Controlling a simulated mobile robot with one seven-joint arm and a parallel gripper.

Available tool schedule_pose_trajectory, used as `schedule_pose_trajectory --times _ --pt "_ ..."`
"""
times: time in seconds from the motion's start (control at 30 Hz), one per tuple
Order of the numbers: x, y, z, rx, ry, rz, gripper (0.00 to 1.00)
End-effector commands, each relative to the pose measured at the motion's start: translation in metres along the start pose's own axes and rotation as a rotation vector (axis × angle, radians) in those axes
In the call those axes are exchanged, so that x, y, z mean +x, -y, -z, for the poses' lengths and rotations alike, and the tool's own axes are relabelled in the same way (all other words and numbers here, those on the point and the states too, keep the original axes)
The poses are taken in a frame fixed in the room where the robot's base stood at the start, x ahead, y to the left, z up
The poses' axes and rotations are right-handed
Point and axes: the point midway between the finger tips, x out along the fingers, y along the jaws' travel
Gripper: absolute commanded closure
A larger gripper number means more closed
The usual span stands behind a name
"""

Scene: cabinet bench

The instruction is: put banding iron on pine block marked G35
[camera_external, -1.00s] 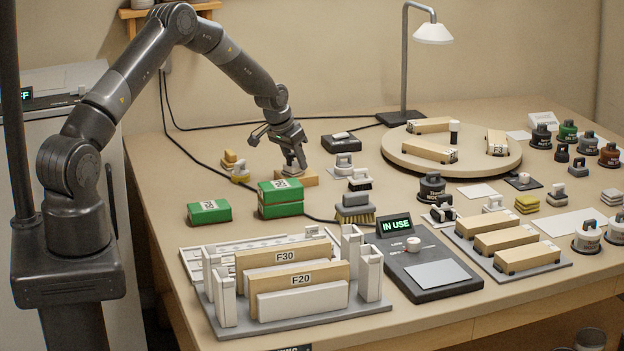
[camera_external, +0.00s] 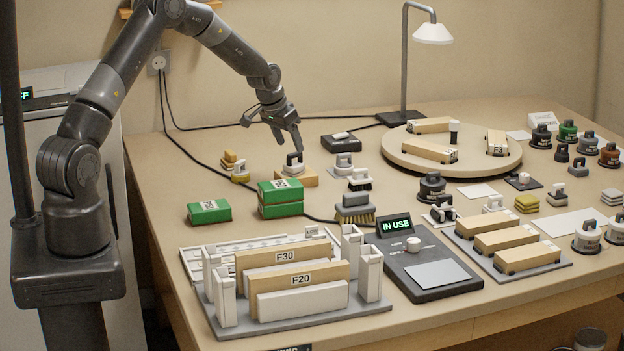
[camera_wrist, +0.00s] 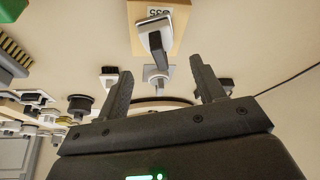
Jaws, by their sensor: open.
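A pine block (camera_external: 310,179) lies at the back left of the bench. In the wrist view the pine block (camera_wrist: 178,42) carries an upside-down G35 label. An iron with a dark handle and pale base, which I take as the banding iron (camera_external: 293,167), rests upright on top of the block. The iron also shows in the wrist view (camera_wrist: 155,38), towards the near end of the block. My gripper (camera_external: 274,137) is just above and beside the iron, apart from it. In the wrist view my gripper (camera_wrist: 160,82) has its fingers wide apart with nothing between them.
Green boxes (camera_external: 279,197) and a brush (camera_external: 355,212) stand nearer the front. A light-handled tool (camera_external: 343,166) is right of the block. A round board (camera_external: 390,148) with more pine blocks lies further right.

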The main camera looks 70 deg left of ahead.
Motion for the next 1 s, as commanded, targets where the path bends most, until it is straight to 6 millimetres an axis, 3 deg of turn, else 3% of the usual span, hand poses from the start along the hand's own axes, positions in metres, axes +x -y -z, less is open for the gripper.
schedule_pose_trajectory --times 0.1,0.3,0.73,0.87,1.0 --pt "-0.024 0.0 0.001 0.001 -0.001 0.001 0.38" --pt "-0.05 0.0 0.0 0.0 0.0 0.0 0.38" --pt "-0.063 -0.004 0.0 0.005 0.0 0.0 0.38" --pt "-0.089 -0.025 0.0 0.031 -0.004 0.002 0.38" --pt "-0.143 -0.066 -0.008 0.082 -0.011 0.005 0.38"
